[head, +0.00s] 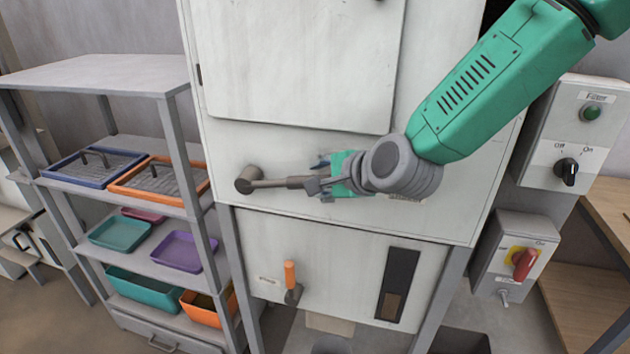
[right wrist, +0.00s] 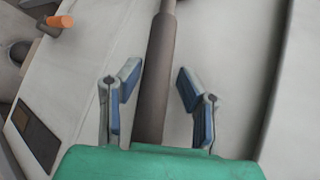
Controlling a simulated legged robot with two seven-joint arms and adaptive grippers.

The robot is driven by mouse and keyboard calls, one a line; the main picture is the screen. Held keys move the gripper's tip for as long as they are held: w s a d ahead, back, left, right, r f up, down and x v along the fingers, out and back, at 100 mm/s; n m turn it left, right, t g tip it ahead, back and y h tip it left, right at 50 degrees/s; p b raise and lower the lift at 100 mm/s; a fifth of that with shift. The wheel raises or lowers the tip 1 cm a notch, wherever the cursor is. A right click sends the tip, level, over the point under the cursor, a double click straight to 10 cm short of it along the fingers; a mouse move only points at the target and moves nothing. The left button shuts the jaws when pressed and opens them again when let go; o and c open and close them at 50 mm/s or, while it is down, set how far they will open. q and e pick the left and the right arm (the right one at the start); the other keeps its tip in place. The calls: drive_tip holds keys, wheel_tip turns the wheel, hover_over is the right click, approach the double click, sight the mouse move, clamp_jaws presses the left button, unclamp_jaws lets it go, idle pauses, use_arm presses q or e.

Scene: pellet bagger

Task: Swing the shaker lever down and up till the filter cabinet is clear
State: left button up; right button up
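The shaker lever (head: 272,184) sits on the front of the pale filter cabinet (head: 262,143). Its round pivot is at the left, and its bar points right, about level. My right gripper (head: 322,180) is at the bar's free end. In the right wrist view, the lever's brown grip (right wrist: 157,60) runs between the two blue-padded fingers of the right gripper (right wrist: 158,82). The fingers stand apart, with a gap visible on each side of the grip. The palm hides the lever's end. My left gripper is not in view.
A shelf rack (head: 110,72) with trays and bins stands left. An orange-handled lever (head: 290,275) and a dark window strip (head: 397,285) are below. A black selector knob (head: 566,172) and a red rotary switch (head: 524,263) are on boxes at the right.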

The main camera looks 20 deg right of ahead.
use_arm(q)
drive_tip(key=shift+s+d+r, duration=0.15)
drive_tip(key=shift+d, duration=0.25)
use_arm(e)
drive_tip(key=shift+s+d, duration=0.15)
drive_tip(key=shift+d, duration=0.15)
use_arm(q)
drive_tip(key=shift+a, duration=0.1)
use_arm(e)
drive_tip(key=v, duration=1.1)
drive_tip(key=shift+s+d, duration=0.3)
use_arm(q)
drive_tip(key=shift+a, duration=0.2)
use_arm(e)
drive_tip(key=shift+a, duration=0.25)
